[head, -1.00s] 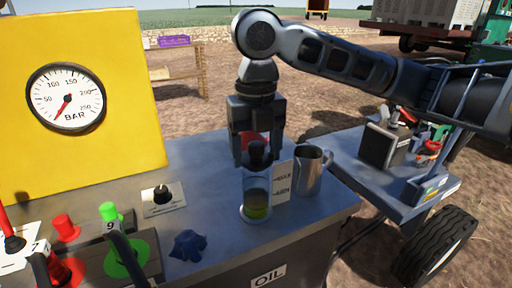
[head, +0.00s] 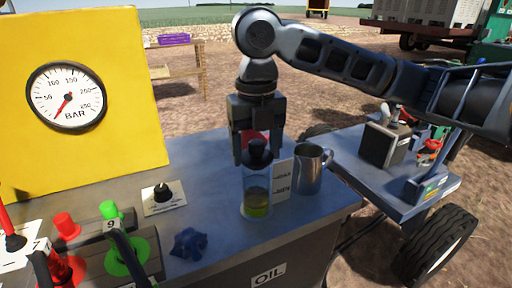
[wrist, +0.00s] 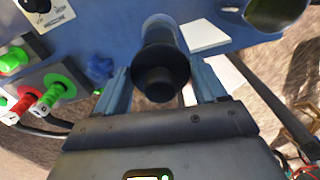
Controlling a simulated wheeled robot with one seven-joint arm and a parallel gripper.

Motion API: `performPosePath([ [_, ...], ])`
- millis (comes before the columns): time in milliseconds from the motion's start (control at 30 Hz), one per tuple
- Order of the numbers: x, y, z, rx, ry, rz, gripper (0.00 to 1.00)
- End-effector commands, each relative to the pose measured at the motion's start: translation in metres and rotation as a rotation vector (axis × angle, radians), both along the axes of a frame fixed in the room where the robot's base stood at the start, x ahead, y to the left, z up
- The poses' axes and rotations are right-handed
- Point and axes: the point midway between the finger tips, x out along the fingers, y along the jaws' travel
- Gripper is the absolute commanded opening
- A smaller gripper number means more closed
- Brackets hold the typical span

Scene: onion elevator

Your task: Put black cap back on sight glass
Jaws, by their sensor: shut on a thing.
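The sight glass (head: 257,196) is a clear upright cylinder with yellow-green oil in its lower part, on the blue-grey bench top. The black cap (head: 258,154) is between the fingers of my gripper (head: 257,158), which is shut on it. In the head view the cap is at the top of the glass, and it looks in line with it. In the wrist view the cap (wrist: 160,72) covers most of the glass's mouth, and the clear wall (wrist: 160,28) shows beyond it. I cannot tell whether the cap is fully seated.
A metal mug (head: 311,170) and a white MAX/MIN label plate (head: 283,179) stand close to the right of the glass. A crumpled blue cloth (head: 188,244) lies to the left. Red and green hose couplings (head: 124,254) are at the front left. A yellow gauge panel (head: 110,150) stands behind.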

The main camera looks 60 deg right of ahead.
Motion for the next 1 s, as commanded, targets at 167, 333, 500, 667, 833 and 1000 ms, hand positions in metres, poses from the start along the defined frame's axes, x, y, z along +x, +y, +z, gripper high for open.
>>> performPosePath([
  [167,0.0,0.0,-0.001,-0.001,0.0,0.0,0.41],
  [333,0.0,0.0,-0.001,0.0,0.0,0.0,0.41],
  [500,0.0,0.0,-0.002,0.0,0.0,0.0,0.41],
  [667,0.0,0.0,-0.005,0.0,0.0,0.0,0.41],
  [833,0.0,0.0,-0.009,0.001,-0.001,0.0,0.41],
  [1000,0.0,0.0,-0.012,0.001,-0.001,0.0,0.41],
])
